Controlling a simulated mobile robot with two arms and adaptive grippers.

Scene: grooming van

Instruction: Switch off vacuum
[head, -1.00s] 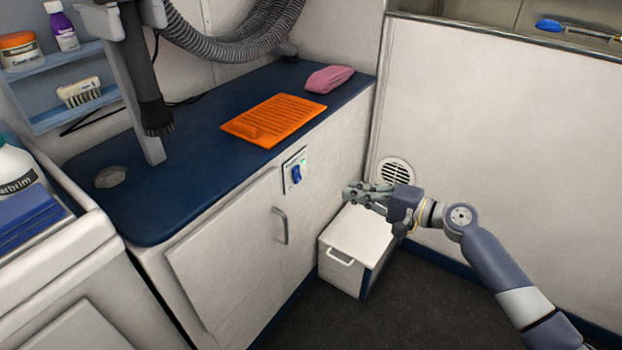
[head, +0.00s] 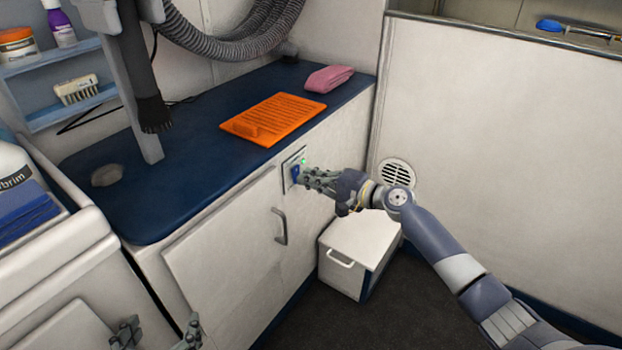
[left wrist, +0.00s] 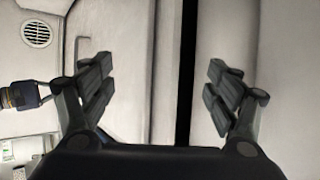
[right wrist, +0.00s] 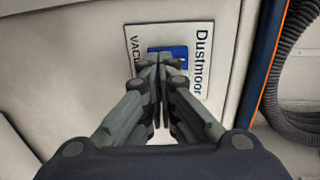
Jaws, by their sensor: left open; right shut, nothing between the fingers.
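The vacuum switch plate (head: 288,176) is on the cabinet front below the blue countertop. It has a blue rocker (head: 295,173) and a lit green light (head: 304,162). In the right wrist view the plate (right wrist: 202,88) reads "Dustmoor" and "VAC", and the blue rocker (right wrist: 180,52) is partly hidden behind the fingers. My right gripper (head: 304,177) is shut and empty, its fingertips at the rocker; I cannot tell if they touch. It also shows in the right wrist view (right wrist: 160,62). My left gripper (head: 155,335) is open and empty, low at the front of the cabinet.
A cabinet handle (head: 281,226) sticks out below left of the switch. A white box with a handle (head: 362,240) stands on the floor below my right arm. The grey hose (head: 235,42) hangs above.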

